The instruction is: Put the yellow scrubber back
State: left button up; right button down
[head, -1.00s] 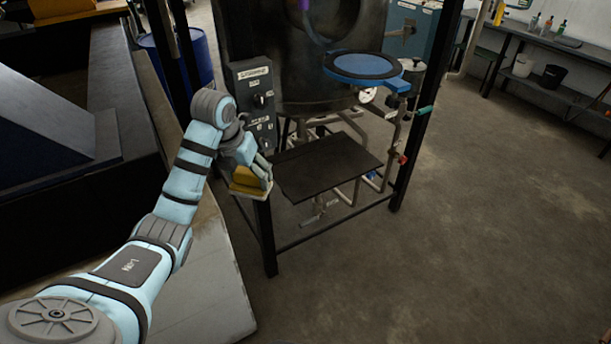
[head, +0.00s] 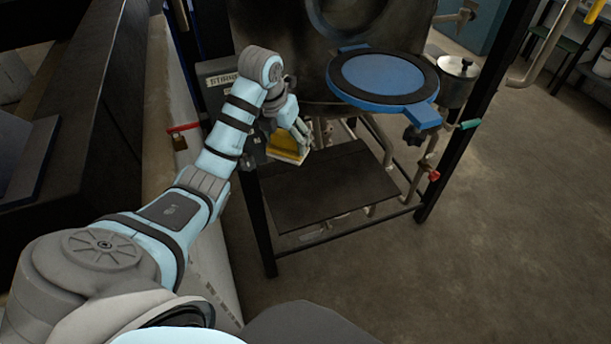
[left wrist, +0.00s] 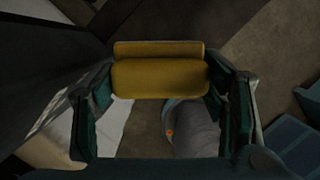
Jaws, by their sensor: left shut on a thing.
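The yellow scrubber (head: 287,147) is held in my left gripper (head: 298,134), in front of the dark vessel's frame. In the left wrist view the scrubber (left wrist: 160,78) spans the gap between the two fingers of the left gripper (left wrist: 160,95), which are shut on it. It hangs clear above a dark flat shelf (head: 330,190), near that shelf's far left corner. My right gripper is not in view.
A blue round lid (head: 385,78) sticks out from the vessel (head: 285,50), right of my gripper. A metal pot (head: 457,80) and a post with a red valve handle (head: 433,175) stand farther right. A control box (head: 215,85) is partly behind my arm. Open floor (head: 500,250) lies right.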

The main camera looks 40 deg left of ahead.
pick_arm(q)
notch_tip(320, 180, down, 19)
jog(key=b, duration=1.3)
jog(key=shift+s+d, duration=0.15)
jog(key=shift+f, duration=0.25)
jog(key=shift+f+b, duration=0.1)
jog(key=shift+b, duration=0.2)
jog(key=o, duration=1.3)
jog(key=shift+s, duration=0.1)
jog(key=p+v, duration=0.2)
jog(key=v, duration=0.5)
jog(key=shift+s+r, duration=0.15)
jog(key=shift+r, duration=0.2)
